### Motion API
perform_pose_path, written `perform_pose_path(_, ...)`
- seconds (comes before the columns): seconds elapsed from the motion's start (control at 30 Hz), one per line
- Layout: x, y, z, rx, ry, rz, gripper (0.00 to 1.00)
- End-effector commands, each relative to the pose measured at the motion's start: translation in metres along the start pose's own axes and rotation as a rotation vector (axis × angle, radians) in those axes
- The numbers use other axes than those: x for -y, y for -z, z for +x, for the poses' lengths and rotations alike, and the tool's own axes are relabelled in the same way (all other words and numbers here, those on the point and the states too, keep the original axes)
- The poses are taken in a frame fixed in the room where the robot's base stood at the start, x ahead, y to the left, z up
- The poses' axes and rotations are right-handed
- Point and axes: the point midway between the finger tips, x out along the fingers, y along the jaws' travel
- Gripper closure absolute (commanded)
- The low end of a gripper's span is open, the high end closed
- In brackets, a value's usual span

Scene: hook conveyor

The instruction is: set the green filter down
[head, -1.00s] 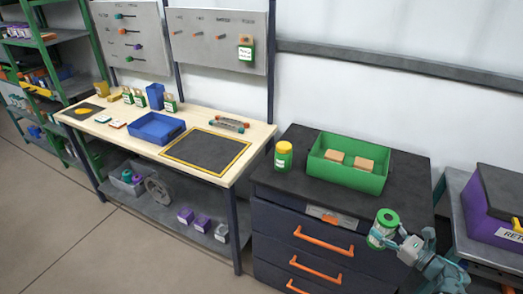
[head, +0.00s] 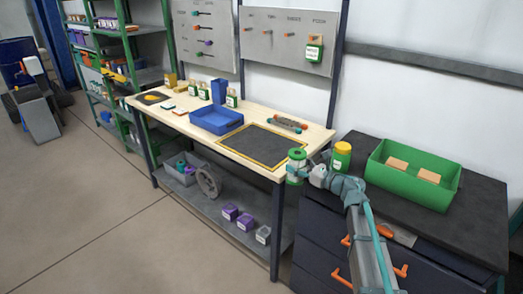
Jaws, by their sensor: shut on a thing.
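The green filter (head: 296,156), a small cylinder with a green top and a pale body, is upright in my gripper (head: 299,173). My gripper is shut on it, and the fingers hide part of its lower body. In the head view it appears at the right front corner of the wooden workbench (head: 190,123), just right of the black mat with a yellow border (head: 252,146). I cannot tell its exact height, or whether it is over the bench or in front of its edge.
The mat is bare. A blue tray (head: 216,131) and a rod-like tool (head: 287,125) lie near it. A yellow-lidded jar (head: 341,147) and a green bin (head: 379,163) with tan blocks stand on the dark drawer cabinet (head: 480,222), right of my gripper.

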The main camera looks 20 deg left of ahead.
Motion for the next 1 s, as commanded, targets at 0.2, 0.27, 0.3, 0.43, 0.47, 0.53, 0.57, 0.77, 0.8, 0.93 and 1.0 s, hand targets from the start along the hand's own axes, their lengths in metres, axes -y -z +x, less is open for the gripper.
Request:
perform_pose_path(0.2, 0.025, -0.031, 0.122, 0.001, 0.094, -0.002, 0.79)
perform_pose_path(0.27, 0.034, -0.043, 0.148, 0.001, 0.140, -0.001, 0.79)
perform_pose_path(0.3, 0.042, -0.051, 0.163, 0.002, 0.173, -0.001, 0.79)
perform_pose_path(0.43, 0.075, -0.074, 0.191, 0.002, 0.304, 0.000, 0.79)
perform_pose_path(0.47, 0.084, -0.079, 0.193, 0.003, 0.334, 0.001, 0.79)
perform_pose_path(0.53, 0.100, -0.085, 0.193, 0.004, 0.398, 0.000, 0.79)
perform_pose_path(0.57, 0.105, -0.087, 0.192, 0.005, 0.421, 0.001, 0.79)
perform_pose_path(0.77, 0.124, -0.087, 0.193, 0.007, 0.495, 0.001, 0.79)
perform_pose_path(0.8, 0.126, -0.085, 0.198, 0.006, 0.496, 0.001, 0.79)
perform_pose_path(0.93, 0.134, -0.074, 0.224, 0.005, 0.495, 0.002, 0.79)
perform_pose_path(1.0, 0.140, -0.067, 0.239, 0.005, 0.495, 0.003, 0.79)
